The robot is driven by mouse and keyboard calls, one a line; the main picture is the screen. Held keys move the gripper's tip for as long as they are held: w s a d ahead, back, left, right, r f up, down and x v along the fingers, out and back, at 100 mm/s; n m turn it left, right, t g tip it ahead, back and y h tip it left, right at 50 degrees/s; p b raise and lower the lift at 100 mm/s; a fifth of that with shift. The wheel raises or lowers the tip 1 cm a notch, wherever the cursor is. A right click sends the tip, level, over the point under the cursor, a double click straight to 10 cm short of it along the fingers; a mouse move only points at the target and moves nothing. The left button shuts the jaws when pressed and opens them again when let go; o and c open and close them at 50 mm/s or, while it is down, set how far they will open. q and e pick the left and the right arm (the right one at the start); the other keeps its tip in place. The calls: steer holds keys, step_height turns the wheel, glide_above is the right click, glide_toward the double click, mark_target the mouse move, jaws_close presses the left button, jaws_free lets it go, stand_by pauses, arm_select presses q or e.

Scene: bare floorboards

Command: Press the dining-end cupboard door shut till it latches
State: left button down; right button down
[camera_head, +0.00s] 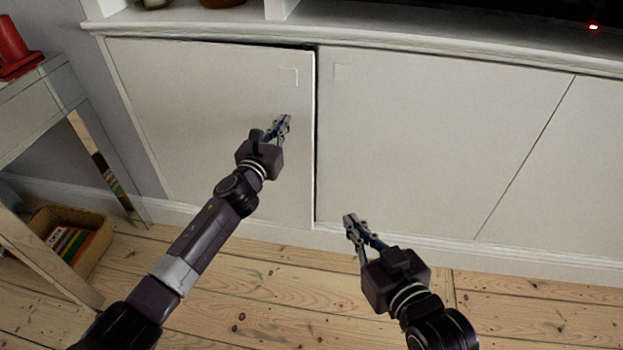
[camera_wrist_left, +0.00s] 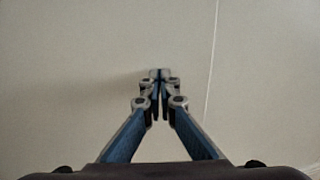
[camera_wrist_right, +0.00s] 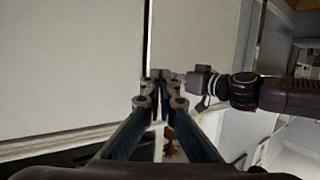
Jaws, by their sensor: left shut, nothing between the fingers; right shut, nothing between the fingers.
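The cupboard door (camera_head: 215,130) at the left end of the white unit stands slightly ajar. A dark gap shows along its top and its right edge. It also fills most of the left wrist view (camera_wrist_left: 70,70). My left gripper (camera_head: 285,120) is shut and empty, with its tips at the door's face near the right edge; I cannot tell whether they touch. My right gripper (camera_head: 349,220) is shut and empty, low in front of the neighbouring door (camera_head: 430,130), apart from it. The latch is hidden.
A grey side table (camera_head: 35,95) with a red object (camera_head: 14,52) stands at the left. A basket (camera_head: 88,255) with books sits below it on the floor. The unit's top ledge (camera_head: 200,22) overhangs the doors. Bare floorboards (camera_head: 270,300) lie in front.

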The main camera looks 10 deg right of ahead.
arm_select(q)
steer(key=shift+w+d, duration=0.15)
steer(key=shift+w, duration=0.05)
arm_select(e)
steer(key=shift+w+a+r+t, duration=0.1)
steer(key=shift+w+r+t, duration=0.1)
steer(key=shift+r, duration=0.2)
steer(key=shift+w+a+r+t, duration=0.1)
steer(key=shift+r+t, duration=0.1)
steer(key=shift+r, duration=0.2)
arm_select(q)
steer(key=shift+w+b, duration=0.2)
steer(key=shift+b, duration=0.1)
arm_select(e)
steer(key=shift+w+a+r+t+y, duration=0.1)
steer(key=shift+r+t+y, duration=0.25)
steer(key=shift+r, duration=0.25)
arm_select(q)
steer(key=shift+w+d, duration=0.2)
arm_select(e)
steer(key=shift+w+a+r+t, duration=0.15)
steer(key=shift+r+t, duration=0.3)
steer(key=shift+r, duration=0.35)
steer(key=shift+r, duration=0.1)
